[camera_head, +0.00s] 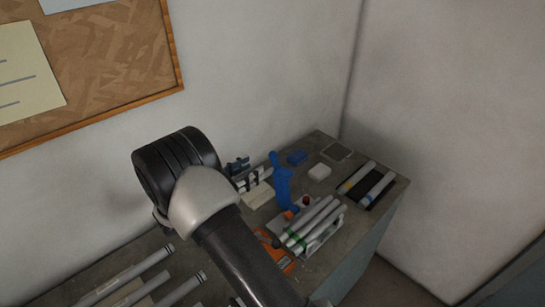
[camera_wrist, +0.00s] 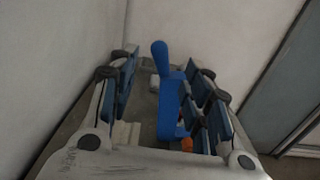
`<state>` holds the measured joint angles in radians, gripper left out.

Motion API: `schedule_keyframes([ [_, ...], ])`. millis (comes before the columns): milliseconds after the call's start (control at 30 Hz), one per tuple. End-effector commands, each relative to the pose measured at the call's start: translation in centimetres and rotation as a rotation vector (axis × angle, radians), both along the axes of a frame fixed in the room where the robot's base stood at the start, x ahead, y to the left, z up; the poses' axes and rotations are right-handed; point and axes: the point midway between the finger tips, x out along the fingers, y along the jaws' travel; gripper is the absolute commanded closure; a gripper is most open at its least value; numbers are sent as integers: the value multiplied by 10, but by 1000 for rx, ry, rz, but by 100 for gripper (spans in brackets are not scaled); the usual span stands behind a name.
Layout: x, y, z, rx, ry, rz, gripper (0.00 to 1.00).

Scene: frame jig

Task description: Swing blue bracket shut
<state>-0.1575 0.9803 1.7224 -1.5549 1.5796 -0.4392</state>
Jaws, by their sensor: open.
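The blue bracket (camera_head: 282,182) stands upright on the bench, right of my gripper (camera_head: 248,175) in the head view. In the wrist view the bracket (camera_wrist: 168,110) shows as a tall blue piece with a rounded upper end and an arm reaching right. My gripper (camera_wrist: 163,72) is open, with the bracket showing between its two fingers, closer to the right finger. I cannot tell whether that finger touches it. The right finger hides part of the bracket's right side. My arm hides part of the bench in the head view.
Several grey tubes lie in a white rack (camera_head: 328,236) in front of the bracket. An orange tray (camera_head: 272,242) is beside it. Walls stand close behind.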

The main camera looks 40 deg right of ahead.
Motion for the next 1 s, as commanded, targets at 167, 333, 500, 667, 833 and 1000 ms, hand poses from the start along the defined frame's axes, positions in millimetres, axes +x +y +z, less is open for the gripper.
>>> schedule_keyframes([
  [167, 4, -42, -1, 1, 0, -6, 55],
  [333, 9, -73, -1, 1, 0, -4, 55],
  [500, 13, -93, 0, 1, -2, -2, 55],
  [667, 14, -100, 0, 1, -1, 0, 55],
  [833, 14, -101, 0, 1, 0, 0, 55],
  [1000, 14, -100, 0, 1, 0, 0, 61],
])
